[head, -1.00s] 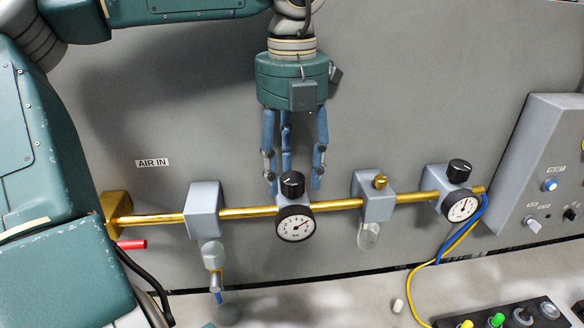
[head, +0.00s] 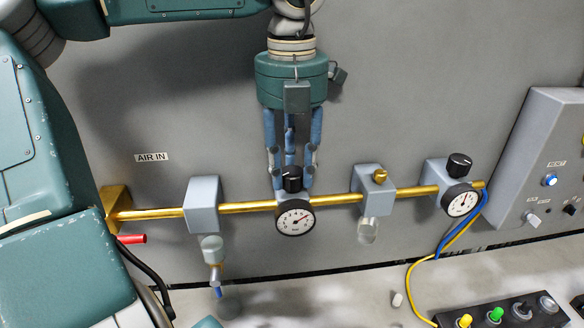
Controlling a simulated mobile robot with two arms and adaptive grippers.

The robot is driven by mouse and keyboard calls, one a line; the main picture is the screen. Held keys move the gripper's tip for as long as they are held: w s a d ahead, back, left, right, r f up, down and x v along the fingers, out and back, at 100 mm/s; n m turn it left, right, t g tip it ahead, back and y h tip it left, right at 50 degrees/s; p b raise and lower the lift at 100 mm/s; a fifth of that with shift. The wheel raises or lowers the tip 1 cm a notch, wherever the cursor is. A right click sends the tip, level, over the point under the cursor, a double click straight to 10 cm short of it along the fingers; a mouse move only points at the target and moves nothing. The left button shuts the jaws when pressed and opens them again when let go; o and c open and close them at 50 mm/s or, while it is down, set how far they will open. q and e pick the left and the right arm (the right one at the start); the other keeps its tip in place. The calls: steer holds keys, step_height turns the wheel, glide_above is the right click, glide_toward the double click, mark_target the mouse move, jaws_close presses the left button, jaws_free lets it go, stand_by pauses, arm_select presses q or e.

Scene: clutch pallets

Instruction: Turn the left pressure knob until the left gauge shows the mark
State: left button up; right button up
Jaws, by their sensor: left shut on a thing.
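The left pressure knob (head: 292,184) is black and sits on top of the left gauge (head: 295,218), a round white dial with a black rim on the brass pipe. My left gripper (head: 291,175) comes down from above, its blue fingers around the knob and shut on it. The dial faces me and is not covered. Its needle points to the upper right; the mark is too small to tell for sure. My right gripper is not in view.
The brass pipe (head: 245,207) also carries a grey block (head: 203,205), a filter unit (head: 374,186) and a right gauge (head: 462,204) with its black knob (head: 459,164). A grey control box (head: 530,140) stands at the right. A button panel (head: 480,315) lies below.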

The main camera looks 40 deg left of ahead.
mark_target(291, 173)
arm_select(q)
steer(key=shift+s, duration=0.1)
steer(key=o, duration=1.1)
steer(key=shift+d, duration=0.1)
steer(key=shift+o, duration=0.2)
steer(key=shift+r, duration=0.15)
step_height(291, 173, up, 12)
steer(key=shift+f, duration=0.2)
